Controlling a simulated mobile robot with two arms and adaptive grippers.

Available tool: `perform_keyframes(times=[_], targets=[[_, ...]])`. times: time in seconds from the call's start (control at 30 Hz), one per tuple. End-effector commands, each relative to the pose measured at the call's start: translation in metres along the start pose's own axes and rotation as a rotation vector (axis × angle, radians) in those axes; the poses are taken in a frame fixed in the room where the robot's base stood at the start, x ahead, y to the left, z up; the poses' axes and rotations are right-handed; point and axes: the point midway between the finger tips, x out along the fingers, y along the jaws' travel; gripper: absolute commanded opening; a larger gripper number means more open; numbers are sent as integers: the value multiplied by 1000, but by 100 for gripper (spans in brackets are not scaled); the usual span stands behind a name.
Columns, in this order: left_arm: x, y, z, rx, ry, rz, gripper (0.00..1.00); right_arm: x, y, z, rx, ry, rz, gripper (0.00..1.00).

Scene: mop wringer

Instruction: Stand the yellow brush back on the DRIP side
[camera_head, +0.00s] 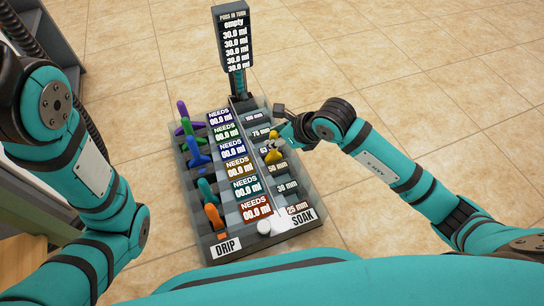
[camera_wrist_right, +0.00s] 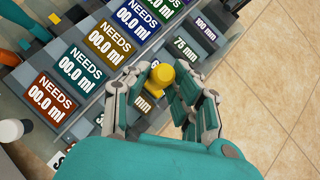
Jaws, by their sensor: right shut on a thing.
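The yellow brush (camera_head: 273,156) is on the SOAK side of the rack, in the middle rows near the 63 and 50 mm labels. My right gripper (camera_head: 282,146) is shut on it from above. In the right wrist view the yellow handle top (camera_wrist_right: 161,75) shows between the two fingers; its lower end is hidden, so I cannot tell if it touches the rack. The DRIP side (camera_head: 226,247) is the rack's left side, with a purple (camera_head: 184,112), a green (camera_head: 188,127), a blue (camera_head: 197,152), a teal (camera_head: 206,192) and an orange brush (camera_head: 213,216). My left gripper is out of view.
A row of NEEDS 00.0 ml labels (camera_head: 238,166) runs between the two sides. A display post (camera_head: 233,42) stands at the rack's far end, reading "empty" above several 30.0 ml lines. A white round knob (camera_head: 264,227) sits at the near end. Tiled floor lies around.

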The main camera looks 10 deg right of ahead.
Motion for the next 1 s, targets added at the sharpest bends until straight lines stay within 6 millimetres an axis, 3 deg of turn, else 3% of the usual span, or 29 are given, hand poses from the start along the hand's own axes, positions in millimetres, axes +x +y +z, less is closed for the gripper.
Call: perform_keyframes(times=[1.0], targets=[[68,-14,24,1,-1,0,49,-63,0,50,-1,-1,0,0]])
